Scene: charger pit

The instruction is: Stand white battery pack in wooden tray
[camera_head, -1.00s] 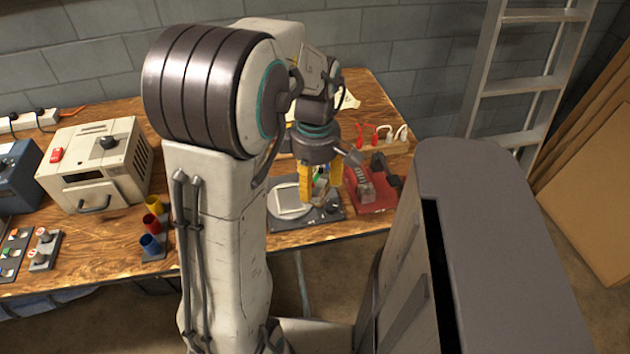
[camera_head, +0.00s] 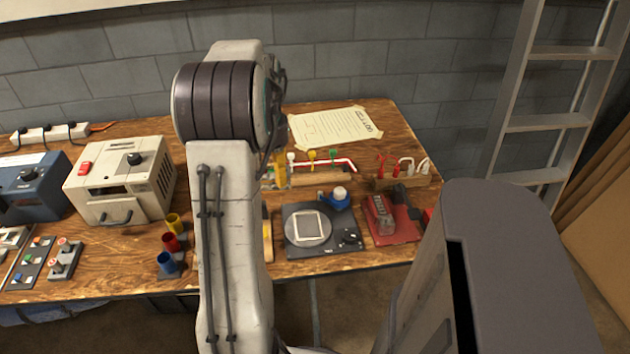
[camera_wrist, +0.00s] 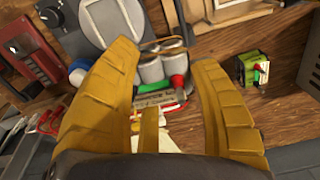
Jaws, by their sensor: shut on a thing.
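A white battery pack (camera_wrist: 162,68) of several upright white cells, with a green strip and a red connector, is between my yellow fingers in the wrist view. My gripper (camera_head: 281,172) is shut on it, behind and left of the scale in the head view, mostly hidden by my arm. What looks like the wooden tray (camera_wrist: 228,13) is at the top edge of the wrist view, cut off. Only a sliver of wood (camera_head: 267,236) shows beside my arm in the head view. I cannot see the tray's inside clearly.
A scale (camera_head: 308,229) and a red device (camera_head: 388,219) stand right of my arm. A blue bottle (camera_head: 336,200) is behind the scale. Another small pack (camera_wrist: 255,68) with green and red parts stands at the right in the wrist view. Coloured cups (camera_head: 171,242) are at left.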

